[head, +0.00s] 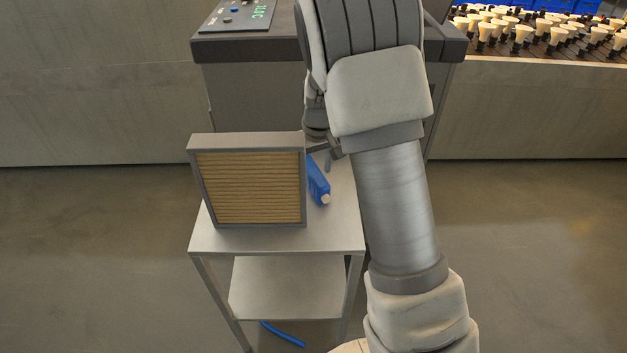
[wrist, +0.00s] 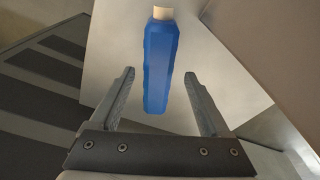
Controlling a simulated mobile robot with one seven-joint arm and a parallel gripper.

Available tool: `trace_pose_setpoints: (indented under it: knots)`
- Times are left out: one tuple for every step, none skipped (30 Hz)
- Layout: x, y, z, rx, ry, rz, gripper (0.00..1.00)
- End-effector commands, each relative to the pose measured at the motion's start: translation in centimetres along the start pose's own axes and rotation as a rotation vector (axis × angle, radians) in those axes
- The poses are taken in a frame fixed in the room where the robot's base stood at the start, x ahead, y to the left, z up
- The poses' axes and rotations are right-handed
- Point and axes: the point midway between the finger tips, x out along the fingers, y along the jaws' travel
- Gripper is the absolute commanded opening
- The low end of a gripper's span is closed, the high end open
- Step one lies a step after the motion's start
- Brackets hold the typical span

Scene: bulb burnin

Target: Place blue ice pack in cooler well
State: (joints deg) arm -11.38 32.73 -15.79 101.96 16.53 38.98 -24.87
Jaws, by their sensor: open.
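The blue ice pack (head: 319,180) with a pale cap lies on a small metal cart (head: 285,238), right of a framed filter. In the wrist view the ice pack (wrist: 159,65) is between and beyond my fingertips, its cap pointing away. My gripper (wrist: 160,85) is open, with a finger on each side of the pack and a visible gap on both sides. In the head view my gripper (head: 322,158) is small and partly hidden by my arm, at the pack's far end. I cannot identify a cooler well in either view.
The framed filter (head: 248,180) stands upright on the cart, close left of the pack. A grey cabinet with a control panel (head: 238,16) stands behind. A bench with many bulbs (head: 540,30) and blue bins is at the back right. A blue hose (head: 283,334) shows under the cart.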

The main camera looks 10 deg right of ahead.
Motion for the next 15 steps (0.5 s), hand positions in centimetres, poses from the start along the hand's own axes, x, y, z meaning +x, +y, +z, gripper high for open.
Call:
trace_pose_setpoints:
  knots:
    - [1.2,0.2,0.0,0.002,-0.003,0.000,0.80]
    - [1.7,0.3,0.0,0.001,-0.003,0.000,0.80]
    - [2.3,0.3,0.0,0.000,-0.003,0.000,0.80]
    - [2.6,0.3,0.0,0.000,-0.002,0.000,0.80]
    - [3.0,0.3,-0.1,0.000,-0.001,0.000,0.80]
    - [3.2,0.3,-0.1,0.001,-0.001,-0.001,0.80]
    - [3.4,0.3,-0.1,0.001,0.000,-0.001,0.80]
    - [3.4,0.3,-0.1,0.001,0.000,-0.001,0.80]
    - [3.4,0.3,-0.1,0.000,0.000,-0.001,0.80]
    - [3.3,0.3,-0.1,0.000,0.001,-0.001,0.80]
    - [3.3,0.3,-0.1,0.000,0.001,-0.001,0.80]
    - [3.3,0.3,-0.1,0.000,0.001,-0.001,0.80]
    - [3.3,0.3,-0.1,0.000,0.001,-0.001,0.80]
    - [3.3,0.3,-0.1,0.000,0.001,-0.001,0.75]
    - [3.3,0.3,-0.1,0.000,0.001,-0.001,0.67]
